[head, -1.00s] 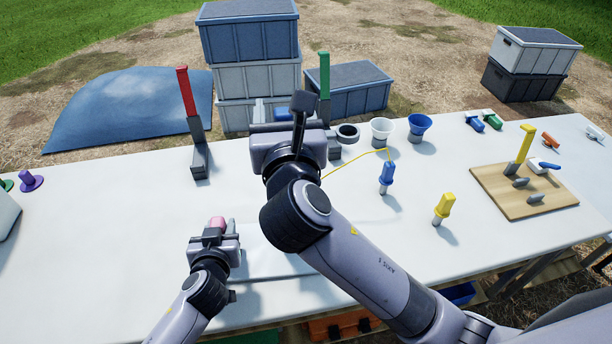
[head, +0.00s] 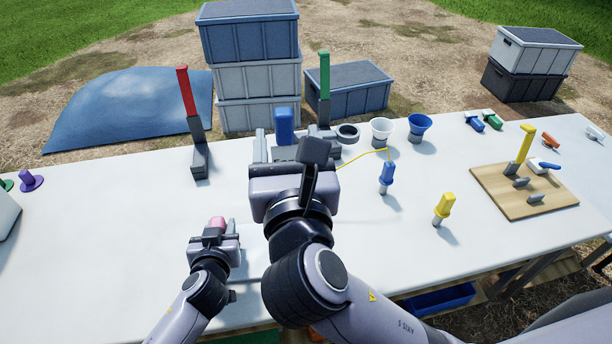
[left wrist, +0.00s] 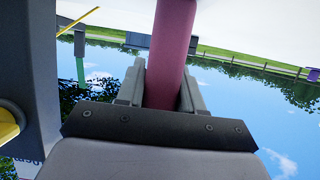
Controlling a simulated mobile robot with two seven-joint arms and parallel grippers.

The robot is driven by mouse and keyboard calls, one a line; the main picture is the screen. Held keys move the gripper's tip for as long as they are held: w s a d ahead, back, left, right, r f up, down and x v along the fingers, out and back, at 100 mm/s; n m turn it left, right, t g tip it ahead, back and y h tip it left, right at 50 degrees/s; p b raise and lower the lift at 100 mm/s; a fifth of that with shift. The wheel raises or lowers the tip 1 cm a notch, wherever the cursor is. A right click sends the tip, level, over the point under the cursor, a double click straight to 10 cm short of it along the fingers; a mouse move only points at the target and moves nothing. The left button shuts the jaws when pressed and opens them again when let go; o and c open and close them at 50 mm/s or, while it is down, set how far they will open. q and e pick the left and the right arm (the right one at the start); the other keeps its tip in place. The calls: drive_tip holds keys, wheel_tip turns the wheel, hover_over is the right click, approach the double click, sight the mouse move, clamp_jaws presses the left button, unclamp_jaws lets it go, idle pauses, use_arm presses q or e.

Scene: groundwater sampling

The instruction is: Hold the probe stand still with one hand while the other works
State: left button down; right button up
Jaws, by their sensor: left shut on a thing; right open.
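My left gripper (head: 216,232) is low over the near part of the table, shut on a pink post (head: 217,222). The post also shows in the left wrist view (left wrist: 170,50), upright between the two jaws. Its base is hidden, so I cannot tell whether it belongs to the probe stand. My right gripper (head: 290,152) is open above the table's middle, pointing away from me. A blue upright block (head: 285,127) shows just beyond its jaws; I cannot tell whether they touch it. A blue probe-like piece (head: 387,178) and a yellow one (head: 444,208) stand to the right.
Red (head: 187,92) and green (head: 324,75) handles stand at the table's far side. White (head: 382,131) and blue (head: 419,127) cups stand near a thin yellow cord (head: 362,157). A wooden board (head: 490,190) is at right. The table's left part is mostly clear.

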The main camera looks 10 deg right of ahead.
use_arm(q)
drive_tip(key=c, duration=0.6)
unclamp_jaws()
drive_tip(key=shift+c, duration=0.2)
